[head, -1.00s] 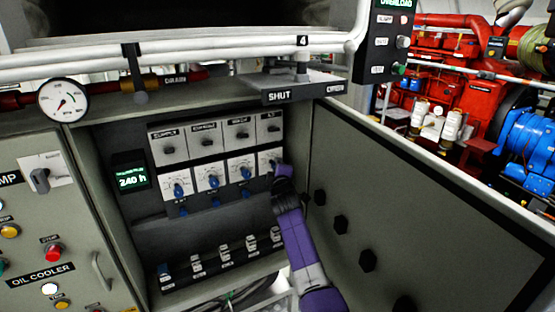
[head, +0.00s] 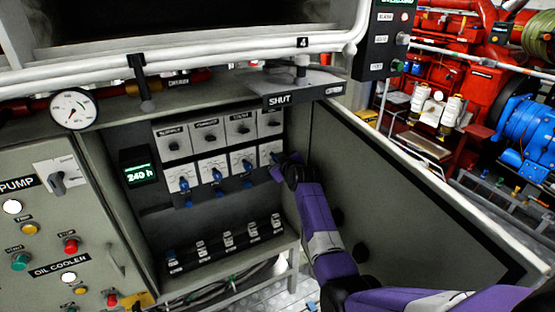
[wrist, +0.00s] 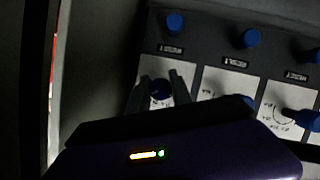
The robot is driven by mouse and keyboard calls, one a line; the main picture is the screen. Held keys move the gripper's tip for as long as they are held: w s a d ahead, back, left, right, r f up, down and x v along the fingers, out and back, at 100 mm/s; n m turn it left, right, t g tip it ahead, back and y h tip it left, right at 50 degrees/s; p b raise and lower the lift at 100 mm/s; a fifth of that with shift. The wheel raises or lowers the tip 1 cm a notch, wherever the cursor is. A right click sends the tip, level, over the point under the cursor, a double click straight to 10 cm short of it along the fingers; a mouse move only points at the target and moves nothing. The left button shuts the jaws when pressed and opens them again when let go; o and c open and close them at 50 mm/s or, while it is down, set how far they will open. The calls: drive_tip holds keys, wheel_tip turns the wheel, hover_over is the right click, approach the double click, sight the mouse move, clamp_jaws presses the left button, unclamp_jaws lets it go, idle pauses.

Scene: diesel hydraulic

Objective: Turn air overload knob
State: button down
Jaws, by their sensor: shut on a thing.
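In the head view my gripper (head: 276,163) reaches the rightmost dial plate of the lower row inside the open cabinet. In the wrist view, my gripper (wrist: 162,86) has one finger on each side of a round blue knob (wrist: 160,92) on a white plate and is shut on it. The plate's label is too small and dark to read, so I cannot confirm it says air overload. In the head view my gripper covers most of this knob. Similar blue knobs (head: 217,174) sit on the plates to its left.
The open cabinet door (head: 385,190) stands close right of my arm. Dark knobs (head: 239,128) form a row above, and switches (head: 228,238) line the shelf below. A display (head: 139,175) reads 240 h. A SHUT plate (head: 300,97) overhangs the opening.

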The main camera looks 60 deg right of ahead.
drive_tip(key=shift+f+m+y, duration=0.1)
drive_tip(key=shift+m+y, duration=0.2)
drive_tip(key=shift+m, duration=0.1)
idle(0.4)
drive_tip(key=c, duration=1.1)
unclamp_jaws()
drive_tip(key=shift+c, duration=0.2)
drive_tip(key=shift+a, duration=0.1)
drive_tip(key=v, duration=0.7)
drive_tip(key=shift+s, duration=0.35)
drive_tip(key=shift+a, duration=0.15)
